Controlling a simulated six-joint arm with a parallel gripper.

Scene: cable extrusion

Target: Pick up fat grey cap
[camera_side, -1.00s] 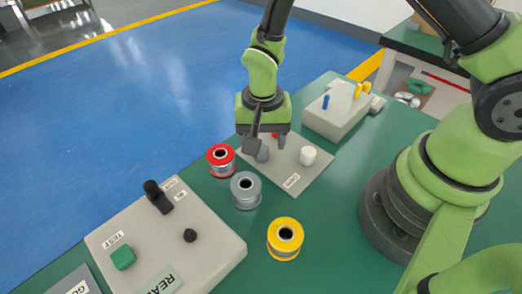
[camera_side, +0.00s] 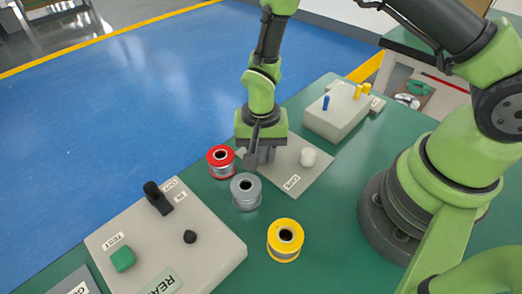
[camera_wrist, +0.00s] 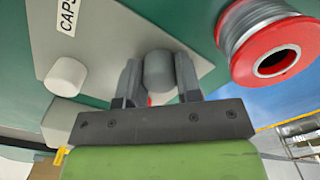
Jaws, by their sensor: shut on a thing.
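The fat grey cap (camera_wrist: 159,72) is between the two fingers of my gripper (camera_wrist: 159,80) in the wrist view. The fingers are shut on its sides. In the side view my gripper (camera_side: 263,155) points down over the pale caps plate (camera_side: 304,188); its fingers and a dark part on it hide most of the cap. I cannot tell whether the cap still touches the plate. A bit of a red cap (camera_wrist: 150,101) shows behind the grey one in the wrist view.
A white cap (camera_side: 308,158) stands on the plate to the right. Red (camera_side: 221,162), grey (camera_side: 245,190) and yellow (camera_side: 285,240) spools stand in front. A grey block (camera_side: 336,118) with blue and yellow pegs is behind, and a control box (camera_side: 215,245) is front left.

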